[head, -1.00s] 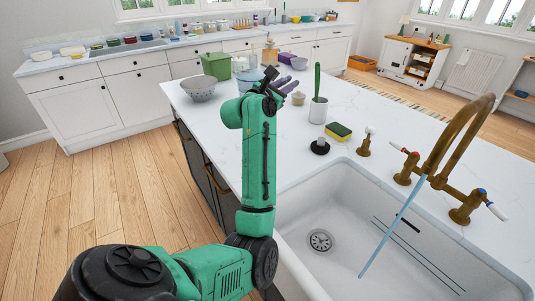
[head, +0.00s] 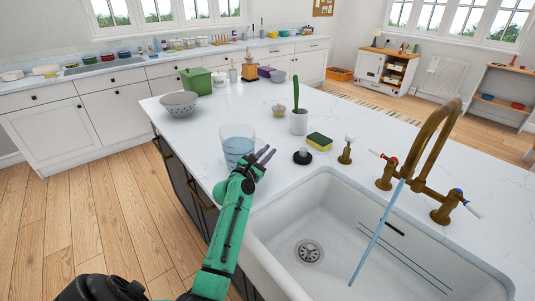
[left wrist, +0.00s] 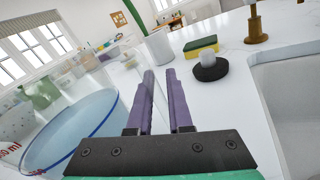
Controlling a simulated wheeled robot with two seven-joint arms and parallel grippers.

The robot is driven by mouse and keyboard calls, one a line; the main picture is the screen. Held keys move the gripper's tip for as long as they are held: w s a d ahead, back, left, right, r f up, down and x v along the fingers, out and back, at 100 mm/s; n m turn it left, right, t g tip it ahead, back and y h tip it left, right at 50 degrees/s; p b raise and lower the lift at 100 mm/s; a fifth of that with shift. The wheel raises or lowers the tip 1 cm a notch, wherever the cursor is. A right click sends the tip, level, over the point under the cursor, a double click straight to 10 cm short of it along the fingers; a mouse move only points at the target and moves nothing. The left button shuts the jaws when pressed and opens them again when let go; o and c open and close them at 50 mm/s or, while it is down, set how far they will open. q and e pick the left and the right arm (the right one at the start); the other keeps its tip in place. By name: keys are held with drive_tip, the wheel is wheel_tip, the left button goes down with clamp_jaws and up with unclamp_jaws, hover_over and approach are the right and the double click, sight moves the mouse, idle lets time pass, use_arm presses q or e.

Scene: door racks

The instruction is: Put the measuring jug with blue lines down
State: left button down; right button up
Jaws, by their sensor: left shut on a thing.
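The measuring jug (head: 237,148) is clear, with blue liquid or tint low inside. It is upright at the island worktop's near left edge; whether its base touches the worktop I cannot tell. In the left wrist view the jug (left wrist: 75,130) fills the lower left, showing a blue line and red lettering. My left gripper (head: 268,155) is at the jug's right side. In the left wrist view its purple fingers (left wrist: 160,85) have a narrow gap, closed on the jug's clear side part, which is hard to see. My right gripper is not in view.
On the island worktop (head: 385,165) stand a grey colander (head: 179,104), a cactus in a white pot (head: 298,122), a sponge (head: 319,141) and a black stopper (head: 302,156). The sink (head: 300,225) with brass tap (head: 430,150) is to the right. Worktop between colander and jug is clear.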

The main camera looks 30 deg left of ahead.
use_arm(q)
drive_tip(key=c, duration=0.8)
unclamp_jaws()
drive_tip(key=shift+c, duration=0.2)
drive_tip(key=shift+r, duration=0.1)
drive_tip(key=shift+s, duration=0.1)
drive_tip(key=s, duration=0.3)
drive_tip(key=s+b, duration=0.1)
drive_tip(key=s, duration=0.3)
drive_tip(key=s+d, duration=0.1)
drive_tip(key=s, duration=0.3)
drive_tip(key=shift+s+b, duration=0.15)
drive_tip(key=shift+b, duration=0.15)
drive_tip(key=shift+s, duration=0.35)
